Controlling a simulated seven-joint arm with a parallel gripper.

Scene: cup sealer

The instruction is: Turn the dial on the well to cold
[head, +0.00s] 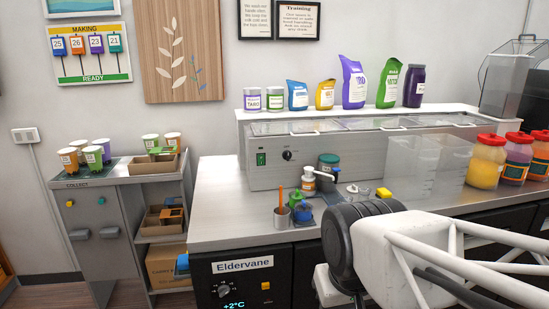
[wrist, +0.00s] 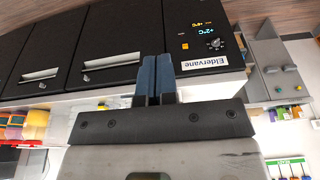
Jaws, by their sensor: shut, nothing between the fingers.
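The well (head: 330,170) is a long steel unit on the counter with lidded pans along its top. Its small black dial (head: 287,155) sits on the front face, right of a green switch (head: 261,158). The dial's setting is too small to read. My gripper (wrist: 157,80) shows in the wrist view with its blue-grey fingers shut and empty. It is in front of the dark counter fronts, apart from them. The well's dial does not show in the wrist view. In the head view my arm covers the lower right and the fingers cannot be made out.
A black Eldervane unit (head: 240,283) under the counter has its own knob (head: 222,291) and a +2°C display. Red-lidded jars (head: 487,162) stand at right. Counter left of the cup is clear.

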